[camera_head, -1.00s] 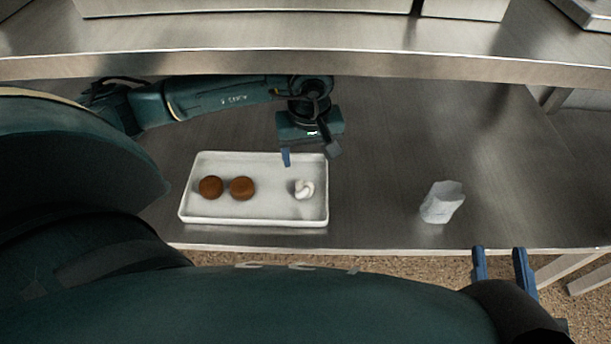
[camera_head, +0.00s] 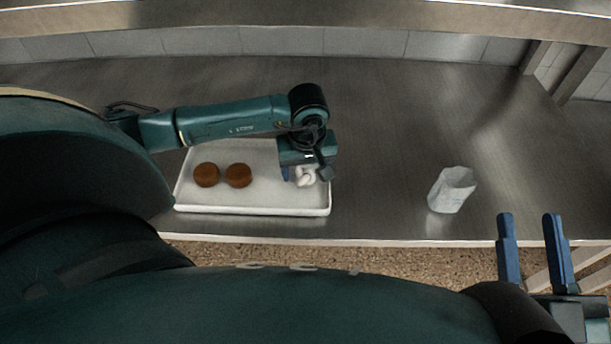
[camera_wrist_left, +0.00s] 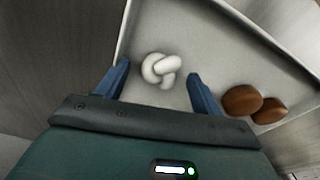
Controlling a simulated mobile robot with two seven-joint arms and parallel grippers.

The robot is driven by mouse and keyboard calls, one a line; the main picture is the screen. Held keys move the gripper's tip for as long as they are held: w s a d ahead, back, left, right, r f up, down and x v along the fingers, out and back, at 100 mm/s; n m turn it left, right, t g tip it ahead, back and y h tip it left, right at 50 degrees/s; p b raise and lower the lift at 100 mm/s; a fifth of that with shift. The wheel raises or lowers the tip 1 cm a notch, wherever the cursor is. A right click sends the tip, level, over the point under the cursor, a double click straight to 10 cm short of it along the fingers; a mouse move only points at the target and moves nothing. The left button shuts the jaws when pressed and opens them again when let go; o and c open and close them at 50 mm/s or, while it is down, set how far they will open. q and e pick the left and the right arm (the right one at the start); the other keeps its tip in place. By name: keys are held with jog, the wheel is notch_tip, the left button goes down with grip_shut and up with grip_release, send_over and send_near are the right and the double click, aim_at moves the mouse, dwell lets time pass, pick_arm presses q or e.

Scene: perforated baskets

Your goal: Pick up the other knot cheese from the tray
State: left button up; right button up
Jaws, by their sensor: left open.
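The white knot cheese (camera_head: 306,177) lies in the right part of the white tray (camera_head: 250,210), partly hidden by my left gripper in the head view. In the left wrist view the knot cheese (camera_wrist_left: 160,69) lies on the tray floor (camera_wrist_left: 205,40), ahead of and between the two blue fingers. My left gripper (camera_head: 304,175) is open and empty above the tray's right end; its fingers (camera_wrist_left: 158,85) are spread apart in the wrist view. My right gripper (camera_head: 531,225) is open and empty at the lower right, off the table's front edge.
Two round brown items (camera_head: 206,175) (camera_head: 238,176) sit in the tray's left half. A crumpled whitish bag-like container (camera_head: 452,190) stands on the metal table (camera_head: 390,130) to the right. The table between tray and container is clear.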

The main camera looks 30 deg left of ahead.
pick_arm(q)
jog(key=shift+f, duration=0.2)
jog(key=c, duration=1.1)
jog(key=shift+r, duration=0.1)
